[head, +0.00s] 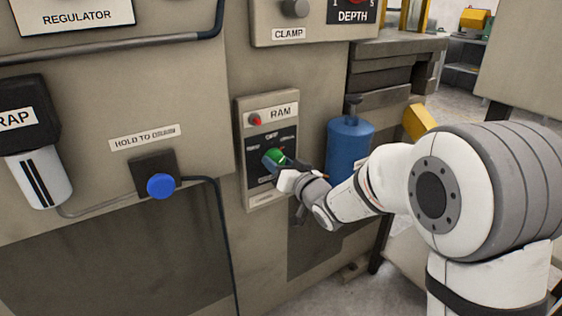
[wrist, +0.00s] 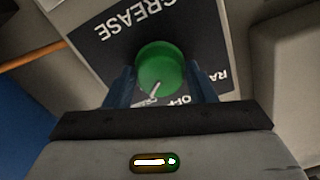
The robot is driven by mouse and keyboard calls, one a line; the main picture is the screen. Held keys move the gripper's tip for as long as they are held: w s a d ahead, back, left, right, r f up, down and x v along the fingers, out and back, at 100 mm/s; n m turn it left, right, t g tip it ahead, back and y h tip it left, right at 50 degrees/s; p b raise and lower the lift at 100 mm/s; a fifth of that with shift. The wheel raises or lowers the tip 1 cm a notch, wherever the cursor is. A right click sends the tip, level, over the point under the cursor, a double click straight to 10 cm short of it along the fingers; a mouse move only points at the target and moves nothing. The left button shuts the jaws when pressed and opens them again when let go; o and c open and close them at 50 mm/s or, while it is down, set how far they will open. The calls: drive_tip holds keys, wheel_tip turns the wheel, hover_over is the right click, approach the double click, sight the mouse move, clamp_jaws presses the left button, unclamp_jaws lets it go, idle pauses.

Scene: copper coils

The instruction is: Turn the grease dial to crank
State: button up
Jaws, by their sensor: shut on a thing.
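The green grease dial (wrist: 160,68) sits on a black plate (wrist: 205,45) lettered GREASE, which is upside down in the wrist view. In the head view the dial (head: 273,158) is on the panel marked RAM (head: 267,190). My gripper (wrist: 161,82) is shut on the dial, with a blue finger on each side of it. In the head view my gripper (head: 281,164) reaches it from the right and hides its lower right. In the wrist view the dial's white pointer line slants down and left, toward a small label beside OFF that I cannot read fully.
A red button (head: 255,119) is above the dial. A blue canister (head: 348,152) stands right of the panel, near my arm. A blue HOLD TO DRAIN button (head: 161,186) is to the left. The CLAMP and DEPTH panel (head: 312,33) is above.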

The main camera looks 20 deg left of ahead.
drive_tip(key=shift+f+m, duration=0.1)
drive_tip(key=shift+m, duration=0.9)
drive_tip(key=o, duration=1)
drive_tip(key=shift+p, duration=0.3)
drive_tip(key=shift+p+v, duration=0.45)
drive_tip(key=shift+v, duration=3.5)
